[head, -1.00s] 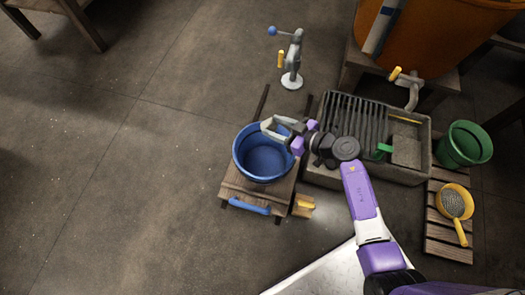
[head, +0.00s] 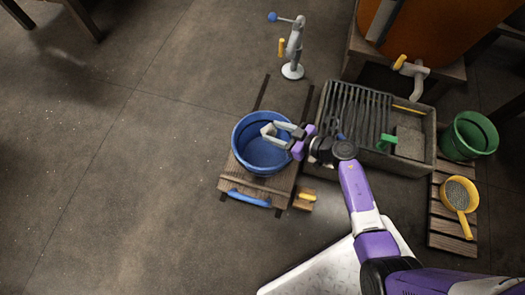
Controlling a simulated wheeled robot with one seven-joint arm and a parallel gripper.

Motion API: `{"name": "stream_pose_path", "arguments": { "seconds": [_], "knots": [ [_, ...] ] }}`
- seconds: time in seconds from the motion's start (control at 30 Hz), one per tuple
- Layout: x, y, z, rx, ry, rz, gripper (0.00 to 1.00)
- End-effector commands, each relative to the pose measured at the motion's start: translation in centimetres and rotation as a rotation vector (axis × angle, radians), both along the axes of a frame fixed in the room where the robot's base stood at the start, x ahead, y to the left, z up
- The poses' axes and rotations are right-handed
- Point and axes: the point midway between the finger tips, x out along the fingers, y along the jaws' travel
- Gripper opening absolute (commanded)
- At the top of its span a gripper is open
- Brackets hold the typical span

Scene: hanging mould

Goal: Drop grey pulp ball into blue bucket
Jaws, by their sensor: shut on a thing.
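The blue bucket (head: 244,153) stands upright on a low wooden stand, with its inside open to view. My gripper (head: 268,131) reaches in from the right over the bucket's opening, with its pale grey fingers above the inside. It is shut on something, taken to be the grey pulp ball. I see no ball on the bucket's visible floor.
A stone sink (head: 430,135) with a ribbed rack is right of the bucket. A green bucket (head: 470,135) and a yellow strainer (head: 458,195) are farther right. The floor at left is clear.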

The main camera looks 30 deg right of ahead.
Motion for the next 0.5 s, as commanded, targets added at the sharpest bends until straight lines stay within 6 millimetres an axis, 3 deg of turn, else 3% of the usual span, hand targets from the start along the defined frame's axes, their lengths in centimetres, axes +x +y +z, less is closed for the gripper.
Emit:
{"name": "stream_pose_path", "arguments": {
  "seconds": [0.03,0.13,0.5],
  "knots": [
    [0.0,0.0,-1.1,-0.001,0.0,0.0,0.04],
    [0.0,0.0,-1.8,-0.002,-0.001,0.001,0.04],
    [0.0,0.0,-2.1,-0.001,0.0,0.0,0.04]
  ]
}}
